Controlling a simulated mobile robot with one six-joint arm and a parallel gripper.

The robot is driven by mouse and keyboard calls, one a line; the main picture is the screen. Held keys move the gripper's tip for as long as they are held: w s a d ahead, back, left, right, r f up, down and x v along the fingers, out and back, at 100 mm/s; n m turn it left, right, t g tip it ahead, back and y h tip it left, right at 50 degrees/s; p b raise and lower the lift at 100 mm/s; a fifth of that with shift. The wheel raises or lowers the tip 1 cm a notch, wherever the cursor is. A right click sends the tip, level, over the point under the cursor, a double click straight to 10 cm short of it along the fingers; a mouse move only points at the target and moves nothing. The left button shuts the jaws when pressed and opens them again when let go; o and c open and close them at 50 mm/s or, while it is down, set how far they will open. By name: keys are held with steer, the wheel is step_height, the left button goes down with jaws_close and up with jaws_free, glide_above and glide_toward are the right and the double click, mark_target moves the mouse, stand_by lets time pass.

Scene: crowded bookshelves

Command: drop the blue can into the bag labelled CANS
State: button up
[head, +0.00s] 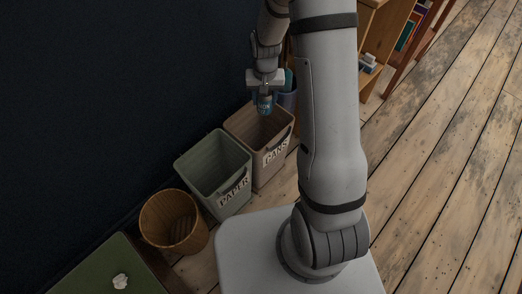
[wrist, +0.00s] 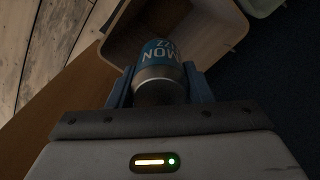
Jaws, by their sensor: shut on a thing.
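My gripper (head: 265,92) is shut on the blue can (head: 265,104) and holds it above the bin labelled CANS (head: 276,155). In the wrist view the blue can (wrist: 161,60) sits between the two fingers of my gripper (wrist: 160,82), with white lettering and a silver end. The CANS bin is a brownish open-topped container; its inner wall (wrist: 215,30) shows beyond the can in the wrist view. In the head view the can appears over the far part of the bin's opening. How high it is above the rim I cannot tell.
A grey-green bin labelled PAPER (head: 217,170) stands left of the CANS bin, then a round wooden basket (head: 172,220). A green surface (head: 105,268) holds a crumpled white paper (head: 120,281). A wooden shelf (head: 385,40) stands at the back right. The floor (head: 450,150) at right is clear.

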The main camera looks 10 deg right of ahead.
step_height(320, 180, down, 4)
steer(key=b, duration=0.2)
steer(key=shift+f+b, duration=0.1)
steer(key=shift+b, duration=0.25)
steer(key=o, duration=1)
step_height(320, 180, up, 8)
steer(key=p, duration=0.3)
